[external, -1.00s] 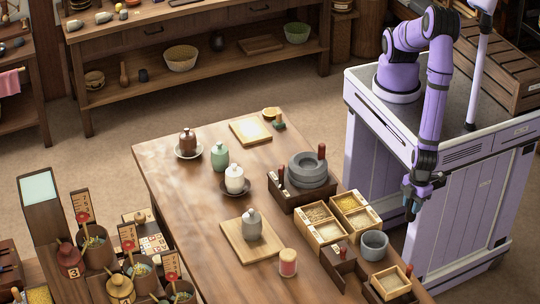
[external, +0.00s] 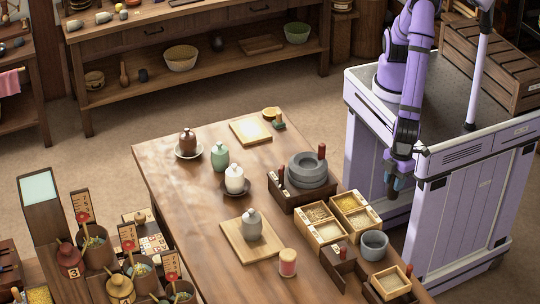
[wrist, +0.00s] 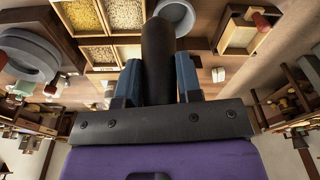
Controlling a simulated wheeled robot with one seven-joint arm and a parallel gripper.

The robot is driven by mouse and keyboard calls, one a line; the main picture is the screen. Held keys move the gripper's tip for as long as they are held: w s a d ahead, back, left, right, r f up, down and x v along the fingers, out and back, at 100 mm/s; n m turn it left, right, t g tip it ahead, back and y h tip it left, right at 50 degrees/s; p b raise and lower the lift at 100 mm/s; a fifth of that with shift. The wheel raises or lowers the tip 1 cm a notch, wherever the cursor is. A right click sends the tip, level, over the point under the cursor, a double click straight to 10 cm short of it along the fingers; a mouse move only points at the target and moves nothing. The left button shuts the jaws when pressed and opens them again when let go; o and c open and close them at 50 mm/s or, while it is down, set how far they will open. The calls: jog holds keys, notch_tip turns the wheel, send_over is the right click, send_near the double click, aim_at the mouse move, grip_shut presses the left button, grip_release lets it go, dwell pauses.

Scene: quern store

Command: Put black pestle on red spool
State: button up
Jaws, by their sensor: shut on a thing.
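The black pestle (wrist: 158,55) stands out between the fingers of my gripper (wrist: 157,80) in the wrist view, and the gripper is shut on it. In the external view my gripper (external: 395,186) hangs beside the table's right edge, in front of my base; the pestle is hard to make out there. The red spool (external: 288,263), with pale ends, stands upright on the table to the lower left of my gripper, well apart from it. Its top looks bare. I cannot pick out the spool surely in the wrist view.
Between gripper and spool are grain boxes (external: 318,216), a grey bowl (external: 374,245) and a dark wooden box (external: 342,262). A stone quern (external: 308,171) stands behind them.

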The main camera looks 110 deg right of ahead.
jog(key=w+d, duration=0.4)
jog(key=w, duration=0.6)
jog(key=w+d, duration=0.3)
jog(key=w, duration=0.7)
send_over(288, 254)
notch_tip(288, 254, down, 6)
jog(key=f, duration=0.1)
jog(key=shift+f, duration=1.45)
jog(key=shift+f, duration=0.1)
jog(key=o, duration=0.9)
jog(key=shift+o, duration=0.2)
notch_tip(288, 254, up, 12)
jog(key=s, duration=0.1)
jog(key=shift+s+d, duration=0.15)
